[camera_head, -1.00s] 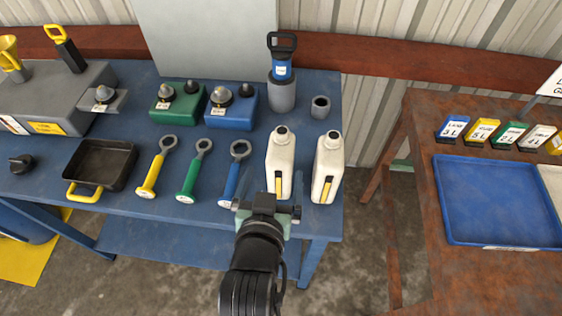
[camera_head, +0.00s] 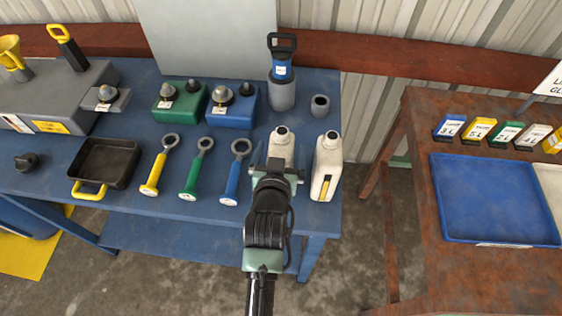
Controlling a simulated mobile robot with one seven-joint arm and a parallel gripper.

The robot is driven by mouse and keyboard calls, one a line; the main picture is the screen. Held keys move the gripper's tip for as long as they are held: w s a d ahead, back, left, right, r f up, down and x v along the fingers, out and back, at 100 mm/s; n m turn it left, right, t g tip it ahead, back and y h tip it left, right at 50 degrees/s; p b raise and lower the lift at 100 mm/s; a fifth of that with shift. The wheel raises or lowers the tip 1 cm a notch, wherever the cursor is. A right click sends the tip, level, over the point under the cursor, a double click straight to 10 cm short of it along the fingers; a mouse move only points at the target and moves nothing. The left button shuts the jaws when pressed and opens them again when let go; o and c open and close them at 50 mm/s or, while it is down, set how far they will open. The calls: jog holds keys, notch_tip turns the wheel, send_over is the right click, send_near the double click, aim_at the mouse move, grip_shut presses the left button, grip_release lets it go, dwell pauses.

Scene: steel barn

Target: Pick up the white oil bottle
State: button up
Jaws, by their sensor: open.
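Two white oil bottles stand upright at the right end of the blue bench (camera_head: 150,208). The left white bottle (camera_head: 282,146) shows its neck and upper body; its lower part is hidden behind my gripper. The right white bottle (camera_head: 327,164) shows almost whole, with a yellow strip on its front. My gripper (camera_head: 277,168) is open, right at the front of the left bottle and left of the right one. I cannot tell whether its fingers touch the left bottle or reach around it.
Blue (camera_head: 235,172), green (camera_head: 196,170) and yellow (camera_head: 159,166) ring-ended tools lie left of the bottles. A grey cylinder with a black-handled item (camera_head: 282,92) and a small grey cup (camera_head: 320,106) stand behind. A rusty table with a blue tray (camera_head: 492,240) is at right.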

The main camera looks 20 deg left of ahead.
jog(key=shift+w, duration=0.1)
grip_shut()
dwell(0.5)
jog(key=shift+r, duration=0.2)
